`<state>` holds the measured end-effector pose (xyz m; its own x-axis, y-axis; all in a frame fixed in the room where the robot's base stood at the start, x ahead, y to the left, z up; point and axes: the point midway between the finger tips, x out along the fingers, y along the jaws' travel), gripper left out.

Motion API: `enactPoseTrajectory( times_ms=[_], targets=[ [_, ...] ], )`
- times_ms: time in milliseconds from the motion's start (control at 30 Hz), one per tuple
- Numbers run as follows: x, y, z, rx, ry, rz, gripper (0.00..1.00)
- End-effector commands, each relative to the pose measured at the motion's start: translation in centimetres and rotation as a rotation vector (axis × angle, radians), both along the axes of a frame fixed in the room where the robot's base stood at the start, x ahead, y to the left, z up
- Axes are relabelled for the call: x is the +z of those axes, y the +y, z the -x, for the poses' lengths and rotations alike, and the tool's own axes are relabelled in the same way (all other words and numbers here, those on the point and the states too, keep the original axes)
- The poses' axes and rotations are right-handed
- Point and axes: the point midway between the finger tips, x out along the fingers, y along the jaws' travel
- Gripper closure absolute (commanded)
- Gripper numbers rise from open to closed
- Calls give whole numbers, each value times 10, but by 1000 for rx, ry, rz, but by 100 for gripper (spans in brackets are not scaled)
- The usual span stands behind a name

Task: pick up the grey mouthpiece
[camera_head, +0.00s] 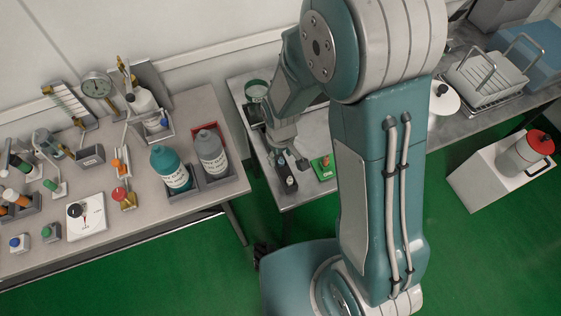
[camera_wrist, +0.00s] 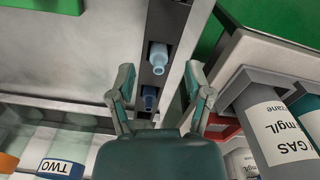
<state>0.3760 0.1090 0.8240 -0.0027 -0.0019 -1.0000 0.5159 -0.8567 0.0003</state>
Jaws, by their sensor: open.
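A dark narrow holder (camera_wrist: 157,76) shows between my fingers in the wrist view. A pale blue-grey mouthpiece (camera_wrist: 159,56) stands up from its far part, and a darker blue-grey one (camera_wrist: 149,98) sits nearer my palm. Neither is plainly grey, so I cannot tell which is the grey mouthpiece. My gripper (camera_wrist: 160,84) is open, one finger on each side of the holder, with nothing held. In the head view my gripper (camera_head: 288,158) hangs just above the dark holder (camera_head: 287,181) on the small grey table; fingertip contact cannot be told.
Grey and teal labelled bottles (camera_head: 211,153) (camera_head: 171,167) stand in trays on the left bench (camera_head: 150,220). In the wrist view, the GAS bottle (camera_wrist: 280,125) is close on the right. A green item (camera_head: 323,167) lies right of the holder. A green-rimmed round container (camera_head: 256,90) stands behind.

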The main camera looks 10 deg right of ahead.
Motion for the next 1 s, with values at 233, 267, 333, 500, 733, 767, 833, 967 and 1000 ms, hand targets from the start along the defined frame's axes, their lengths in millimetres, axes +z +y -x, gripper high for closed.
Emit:
enactPoseTrajectory(
  times_ms=[233,267,333,500,733,767,833,967,1000],
  targets=[
    [-16,0,0,0,-1,-1,35],
    [-16,0,0,0,-2,-1,35],
    [-16,0,0,0,-2,-1,35],
    [-16,0,0,0,-2,-1,68],
    [-16,0,0,0,-2,-1,92],
    [-16,0,0,0,-2,-1,92],
    [-16,0,0,0,-2,-1,92],
    [-16,0,0,0,-2,-1,92],
    [-15,0,0,0,-2,-1,92]
  ],
)
